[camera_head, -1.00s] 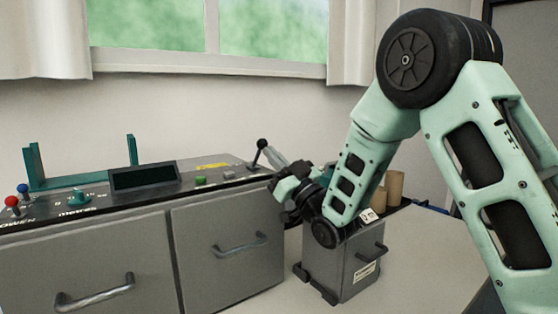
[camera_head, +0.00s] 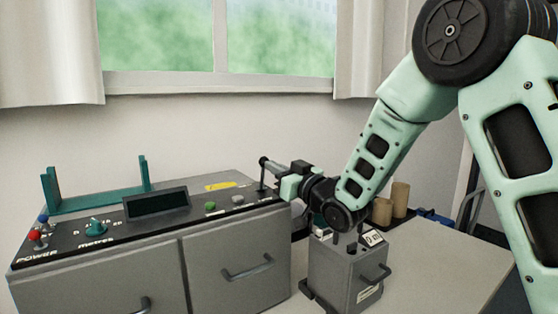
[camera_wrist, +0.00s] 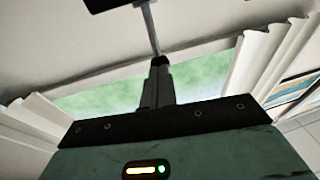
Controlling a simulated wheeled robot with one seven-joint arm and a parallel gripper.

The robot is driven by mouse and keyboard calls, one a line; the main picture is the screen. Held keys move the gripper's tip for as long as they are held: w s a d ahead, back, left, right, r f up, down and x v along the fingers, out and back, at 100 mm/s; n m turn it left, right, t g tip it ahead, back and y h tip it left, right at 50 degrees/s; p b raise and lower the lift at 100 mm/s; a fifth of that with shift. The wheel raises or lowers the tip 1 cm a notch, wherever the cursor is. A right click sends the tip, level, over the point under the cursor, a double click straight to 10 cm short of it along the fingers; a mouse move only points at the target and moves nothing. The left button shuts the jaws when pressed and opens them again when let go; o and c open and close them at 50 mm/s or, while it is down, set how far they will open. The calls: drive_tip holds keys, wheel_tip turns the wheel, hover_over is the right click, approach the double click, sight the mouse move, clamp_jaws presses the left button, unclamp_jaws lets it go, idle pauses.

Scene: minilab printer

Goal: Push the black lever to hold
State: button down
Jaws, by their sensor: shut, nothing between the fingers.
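The black lever (camera_head: 262,161) has a round black knob on a thin stem at the right end of the grey machine's (camera_head: 236,290) top panel. It stands about upright in the head view. My gripper (camera_head: 276,168) is shut and empty, reaching in from the right. Its fingertips are at the lever just below the knob and seem to touch it, though a small gap cannot be ruled out. In the wrist view the shut fingers (camera_wrist: 157,75) point up the picture. A thin grey rod and a dark shape lie beyond them; I cannot tell whether they are the lever.
The panel carries a green button (camera_head: 210,206), a dark screen (camera_head: 157,203), a teal knob (camera_head: 96,227) and a red-topped switch (camera_head: 35,236). A grey box (camera_head: 345,268) with a handle stands below my forearm. Brown cylinders (camera_head: 399,198) stand behind it. A window is behind.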

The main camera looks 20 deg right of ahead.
drive_tip(key=w+r+g+h+p, duration=0.1)
drive_tip(key=w+g+p, duration=0.1)
drive_tip(key=p, duration=0.3)
drive_tip(key=w+a+r+g+h+p, duration=0.1)
drive_tip(key=w+r+g+p, duration=0.1)
drive_tip(key=p, duration=0.4)
drive_tip(key=shift+r+m+g, duration=0.15)
drive_tip(key=shift+m+g, duration=0.25)
drive_tip(key=shift+g, duration=0.1)
drive_tip(key=shift+w+a+f+g+h+p, duration=0.2)
drive_tip(key=shift+w+g+p, duration=0.25)
drive_tip(key=shift+p, duration=0.5)
drive_tip(key=shift+w+a+f+g+h+p, duration=0.2)
drive_tip(key=shift+w+g+p, duration=0.15)
drive_tip(key=shift+w+p, duration=0.45)
drive_tip(key=shift+w+a+f+g+h+p, duration=0.1)
drive_tip(key=shift+w+f+g+h+p, duration=0.2)
drive_tip(key=shift+p, duration=0.8)
drive_tip(key=shift+r, duration=0.15)
drive_tip(key=shift+r, duration=0.1)
